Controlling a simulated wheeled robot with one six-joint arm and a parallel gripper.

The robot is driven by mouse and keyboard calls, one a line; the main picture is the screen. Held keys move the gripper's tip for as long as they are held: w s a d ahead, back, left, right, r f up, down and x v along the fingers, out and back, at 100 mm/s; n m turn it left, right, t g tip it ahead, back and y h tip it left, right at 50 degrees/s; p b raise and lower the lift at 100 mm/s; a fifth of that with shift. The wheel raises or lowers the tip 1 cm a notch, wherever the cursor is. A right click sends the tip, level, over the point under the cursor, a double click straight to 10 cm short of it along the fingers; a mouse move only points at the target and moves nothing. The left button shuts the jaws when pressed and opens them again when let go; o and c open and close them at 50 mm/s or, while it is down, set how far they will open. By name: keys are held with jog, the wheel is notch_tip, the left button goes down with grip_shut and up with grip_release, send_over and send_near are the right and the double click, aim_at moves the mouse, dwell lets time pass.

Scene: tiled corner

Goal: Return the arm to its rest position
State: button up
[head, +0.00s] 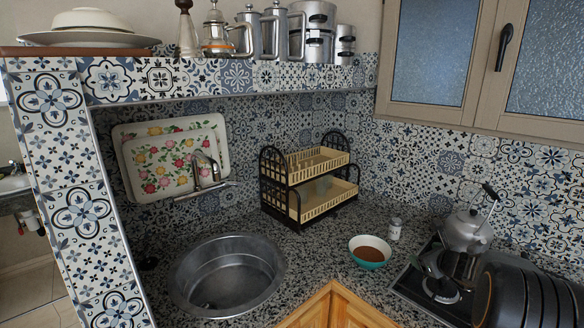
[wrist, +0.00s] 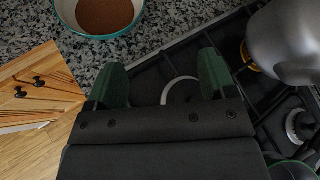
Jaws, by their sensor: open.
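My gripper (wrist: 163,76) shows in the wrist view with its two green fingers spread wide apart. Nothing is between the fingertips except the view down to the black stove (wrist: 150,82). The gripper is over the stove, with the teal bowl (wrist: 104,14) of brown contents beyond it at the upper left and the grey kettle (wrist: 288,42) at the upper right.
In the head view, the bowl (head: 370,252) and a small white-capped jar (head: 395,229) stand on the speckled counter left of the kettle (head: 467,231). A round sink (head: 226,275) and a dish rack (head: 307,183) are farther left. Cabinets (head: 480,65) overhang the stove side.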

jog(key=s+a+f+n+g+y+b, duration=0.3)
jog(key=s+a+n+g, duration=0.4)
jog(key=s+a+n, duration=0.85)
jog(key=s+a+n+g+h+b, duration=0.1)
jog(key=s+a+n+h, duration=0.1)
jog(key=s+a+n, duration=0.2)
jog(key=s+a+n+h, duration=0.2)
jog(key=s+a+n, duration=0.2)
jog(key=s+n, duration=0.5)
jog(key=shift+n+g+b, duration=0.35)
jog(key=shift+n+g, duration=0.05)
jog(key=shift+n, duration=0.85)
jog(key=shift+a+r, duration=0.1)
